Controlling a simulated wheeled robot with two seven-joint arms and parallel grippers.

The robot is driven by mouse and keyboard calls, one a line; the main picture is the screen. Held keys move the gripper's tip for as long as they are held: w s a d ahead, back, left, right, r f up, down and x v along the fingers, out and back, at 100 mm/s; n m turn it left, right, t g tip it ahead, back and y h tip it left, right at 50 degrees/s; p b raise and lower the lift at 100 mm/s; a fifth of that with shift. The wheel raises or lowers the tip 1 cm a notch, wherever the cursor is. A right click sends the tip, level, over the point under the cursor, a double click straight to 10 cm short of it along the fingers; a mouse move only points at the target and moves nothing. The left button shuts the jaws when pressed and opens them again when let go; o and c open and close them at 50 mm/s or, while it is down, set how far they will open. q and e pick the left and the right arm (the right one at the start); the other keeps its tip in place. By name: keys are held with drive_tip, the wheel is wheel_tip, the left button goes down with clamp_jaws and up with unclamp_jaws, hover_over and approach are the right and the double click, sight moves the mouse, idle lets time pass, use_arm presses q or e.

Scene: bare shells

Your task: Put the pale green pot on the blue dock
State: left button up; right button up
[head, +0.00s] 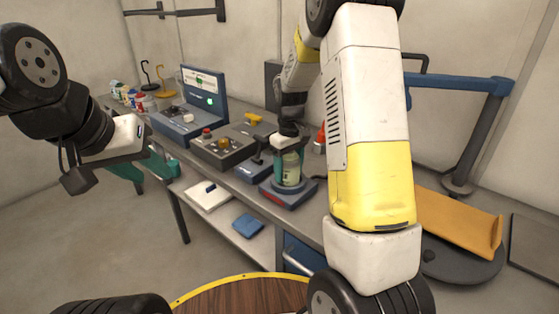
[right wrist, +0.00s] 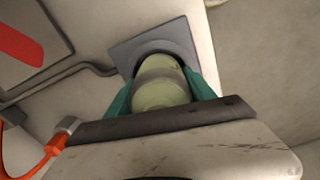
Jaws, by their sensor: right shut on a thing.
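The pale green pot (head: 291,165) is upright between the teal fingers of my right gripper (head: 288,168), which is shut on it. In the right wrist view the pot (right wrist: 160,85) sits between both fingers, over a grey square base with a dark round ring (right wrist: 152,48). In the head view this base is a grey dock with a red front (head: 289,195); whether the pot touches it is unclear. A dock with a blue front (head: 252,173) stands just left of it, partly behind the pot. My left gripper (head: 145,168) is open and empty, left of the bench.
The bench holds a grey box with knobs (head: 222,149) and a blue-grey console with a screen (head: 203,92). Several small jars (head: 133,98) stand at the far left end. An orange tray (head: 460,220) is at the right. A wooden round table (head: 245,296) is in front.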

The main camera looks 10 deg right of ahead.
drive_tip(key=o, duration=1.8)
drive_tip(key=shift+f, duration=0.1)
drive_tip(key=shift+c, duration=0.2)
